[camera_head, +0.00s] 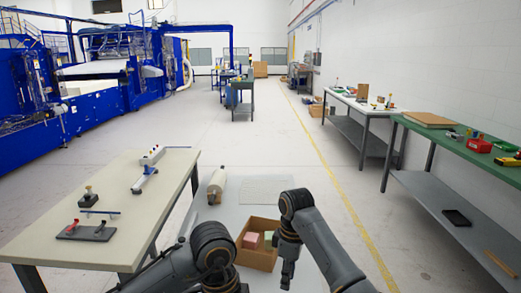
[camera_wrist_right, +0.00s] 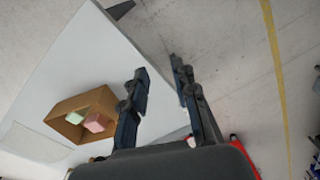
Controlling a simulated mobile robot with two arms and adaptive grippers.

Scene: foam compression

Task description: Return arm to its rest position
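My right arm comes in from the lower right in the head view and bends down at its wrist. My right gripper (camera_head: 287,277) hangs just right of an open cardboard box (camera_head: 258,258). In the right wrist view the two fingers of this gripper (camera_wrist_right: 158,67) stand apart with nothing between them. The box (camera_wrist_right: 62,108) lies to their left there, apart from them, with a pink block (camera_wrist_right: 96,122) and a pale green block (camera_wrist_right: 76,117) inside. My left arm (camera_head: 212,245) shows at the bottom in the head view, but its fingers are not visible.
The box stands on a pale table (camera_head: 235,215) with a white roll (camera_head: 217,186) and a flat sheet (camera_head: 268,188). A beige table (camera_head: 50,218) with small devices is at the left. Benches (camera_head: 440,140) line the right wall. The floor aisle ahead is clear.

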